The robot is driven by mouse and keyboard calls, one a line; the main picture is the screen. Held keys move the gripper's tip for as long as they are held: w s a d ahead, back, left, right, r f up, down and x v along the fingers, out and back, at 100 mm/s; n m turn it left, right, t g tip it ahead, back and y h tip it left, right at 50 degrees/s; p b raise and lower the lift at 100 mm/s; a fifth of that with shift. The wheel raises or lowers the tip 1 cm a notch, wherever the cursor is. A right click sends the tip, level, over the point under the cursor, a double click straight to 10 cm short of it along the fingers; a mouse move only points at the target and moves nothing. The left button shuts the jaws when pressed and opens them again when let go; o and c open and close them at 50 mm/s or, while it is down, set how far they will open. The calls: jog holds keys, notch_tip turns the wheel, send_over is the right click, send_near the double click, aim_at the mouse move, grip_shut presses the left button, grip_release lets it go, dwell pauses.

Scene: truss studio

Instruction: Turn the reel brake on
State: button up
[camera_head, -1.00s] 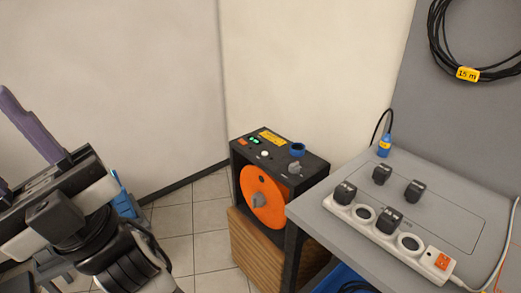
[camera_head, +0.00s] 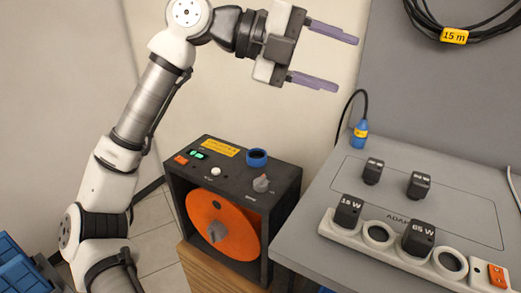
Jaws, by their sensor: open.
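The reel unit is a black box (camera_head: 283,226) on a wooden stand, with an orange reel (camera_head: 202,207) and grey hub inside its open front. Its top panel holds a grey knob (camera_head: 261,183) at the right, with small lettering beside it that I cannot read.
A grey bench (camera_head: 420,160) stands to the right, with a white power strip (camera_head: 398,256), several black adapters and a blue plug (camera_head: 360,133) on a black cable. A coiled cable (camera_head: 410,20) hangs on the grey panel. Blue crates (camera_head: 22,262) sit at lower left.

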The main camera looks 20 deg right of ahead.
jog(key=w+d+f+n+t+y+b, duration=0.25)
jog(key=w+f+n+t+y, duration=0.3)
jog(key=f, duration=0.75)
jog(key=n+y+b, duration=0.2)
jog(key=n+y, duration=0.5)
jog(key=y, duration=0.1)
send_near(261, 178)
jog(key=shift+t, duration=0.45)
jog(key=f, duration=0.6)
jog(key=s+f, duration=0.1)
jog(key=f, duration=0.2)
jog(key=shift+f, duration=0.4)
jog(key=c, duration=1)
